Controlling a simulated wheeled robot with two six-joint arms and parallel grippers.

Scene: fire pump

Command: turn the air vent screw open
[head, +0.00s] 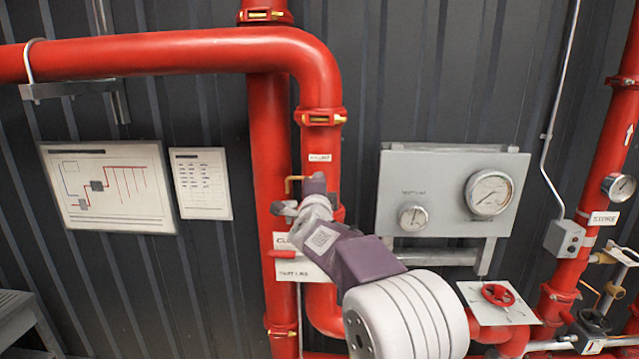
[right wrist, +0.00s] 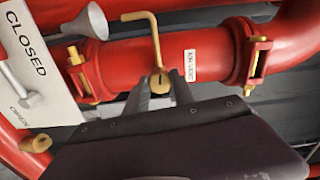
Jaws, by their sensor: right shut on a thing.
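The air vent screw (right wrist: 159,83) is a small brass piece with a dark slot on the red pipe. It sits at the foot of a bent brass tube (right wrist: 150,38), beside a small white label (right wrist: 190,65). My right gripper (right wrist: 161,88) is shut on the screw, with one dark finger on each side of it. In the head view my right arm reaches up from the lower right to the red pipe (head: 322,160). The brass tube (head: 290,181) shows there just left of the gripper; the screw is hidden. My left gripper is not in view.
A grey funnel (right wrist: 88,22) sits near the tube's open end. A white sign marked CLOSED (right wrist: 28,60) is close by. A grey gauge panel (head: 440,160) is on the right, with a red handwheel (head: 497,294) below. Wall charts (head: 108,187) hang at the left.

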